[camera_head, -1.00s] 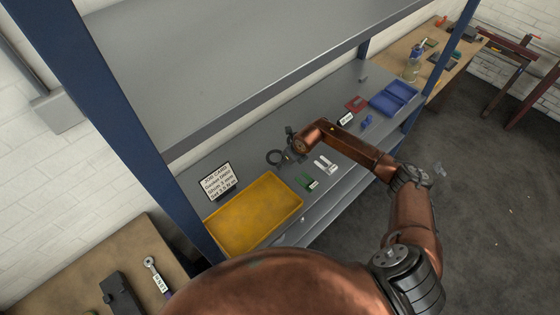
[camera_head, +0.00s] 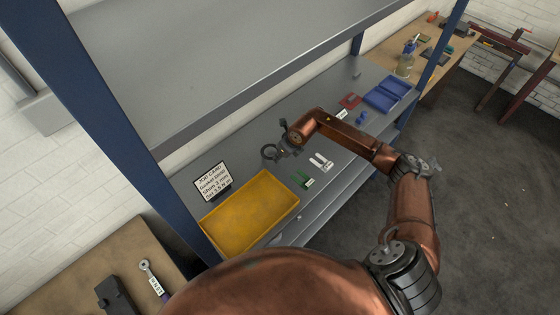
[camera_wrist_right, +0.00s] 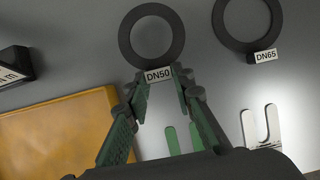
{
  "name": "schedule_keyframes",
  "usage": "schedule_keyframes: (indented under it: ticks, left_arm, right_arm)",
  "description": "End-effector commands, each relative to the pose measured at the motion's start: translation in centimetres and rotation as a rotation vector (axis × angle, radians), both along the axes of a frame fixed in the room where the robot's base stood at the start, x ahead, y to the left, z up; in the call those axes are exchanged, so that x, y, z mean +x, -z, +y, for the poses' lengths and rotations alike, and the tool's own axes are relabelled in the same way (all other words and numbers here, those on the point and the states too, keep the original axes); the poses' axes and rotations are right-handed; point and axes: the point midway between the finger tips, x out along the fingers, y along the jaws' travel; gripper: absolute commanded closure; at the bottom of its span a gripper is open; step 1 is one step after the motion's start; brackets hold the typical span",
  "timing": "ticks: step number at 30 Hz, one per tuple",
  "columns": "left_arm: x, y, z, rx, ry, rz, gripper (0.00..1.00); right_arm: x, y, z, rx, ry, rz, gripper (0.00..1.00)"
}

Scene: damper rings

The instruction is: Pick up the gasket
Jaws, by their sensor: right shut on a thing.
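A black ring gasket with a white DN50 tag (camera_wrist_right: 158,75) shows in the right wrist view, its ring (camera_wrist_right: 122,32) beyond my fingertips. My right gripper (camera_wrist_right: 160,82) is shut on the tag end of this gasket. In the head view the ring (camera_head: 269,152) sticks out to the left of my right gripper (camera_head: 282,151), over the grey shelf. I cannot tell whether it is clear of the surface. A second, larger black ring tagged DN65 (camera_wrist_right: 264,56) lies to the right in the wrist view. My left gripper is not in view.
A yellow tray (camera_head: 210,222) and a job card (camera_head: 212,182) stand at the left of the shelf. Slotted shims (camera_head: 321,161), a green piece (camera_head: 301,179) and a blue bin (camera_head: 390,95) lie to the right. A blue post and upper shelf (camera_head: 200,70) frame the space.

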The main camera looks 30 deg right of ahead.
Motion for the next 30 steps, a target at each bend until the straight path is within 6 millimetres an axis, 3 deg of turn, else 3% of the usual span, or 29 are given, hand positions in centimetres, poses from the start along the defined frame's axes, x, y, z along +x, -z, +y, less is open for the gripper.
schedule_keyframes:
  ticks: [9,18,26,30]
  left_arm:
    - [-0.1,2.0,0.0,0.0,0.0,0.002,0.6]
    - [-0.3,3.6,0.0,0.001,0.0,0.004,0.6]
    - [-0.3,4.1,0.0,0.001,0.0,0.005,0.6]
    - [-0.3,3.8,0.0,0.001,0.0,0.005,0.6]
  right_arm:
    - [-4.8,-6.2,1.9,-0.003,-0.004,-0.004,0.93]
    - [-10.4,-8.7,4.3,-0.002,-0.003,-0.002,0.93]
    - [-12.7,-9.8,5.4,-0.001,-0.008,0.002,0.93]
    - [-13.6,-9.2,7.2,0.0,-0.072,0.013,0.93]
